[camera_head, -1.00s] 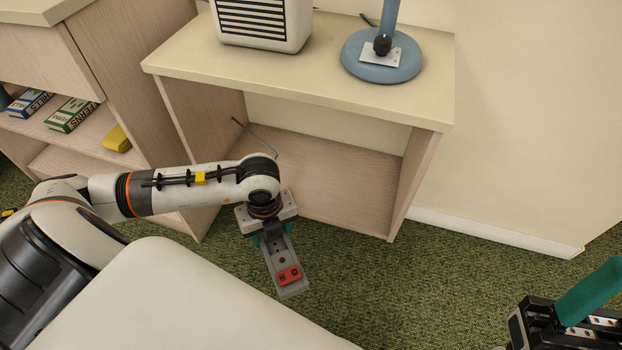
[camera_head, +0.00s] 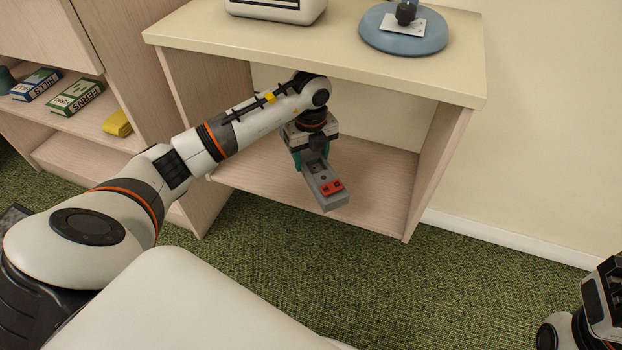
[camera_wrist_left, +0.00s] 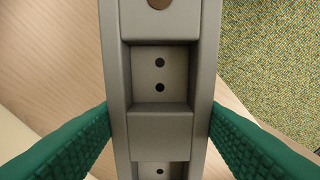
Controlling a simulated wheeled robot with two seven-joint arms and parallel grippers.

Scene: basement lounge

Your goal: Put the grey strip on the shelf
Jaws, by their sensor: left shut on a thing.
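My left gripper (camera_head: 310,160) is shut on the grey strip (camera_head: 334,203), with green fingers on both sides of it. The strip is long and grey with a red piece near its end, and points down and toward me in the head view. In the left wrist view the strip (camera_wrist_left: 160,122) runs between the two green fingers and shows recesses with dark holes. The shelf (camera_head: 375,180) is the lower wooden board of an open unit. The strip appears over the shelf's front edge; I cannot tell its height above it. My right gripper's fingertips are out of the picture.
The unit's pale top (camera_head: 300,45) overhangs my left arm and carries a white box (camera_head: 275,10) and a blue lamp base (camera_head: 403,30). A side panel (camera_head: 438,170) bounds the opening at right. A bookcase at left holds boxes and a yellow item (camera_head: 117,123).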

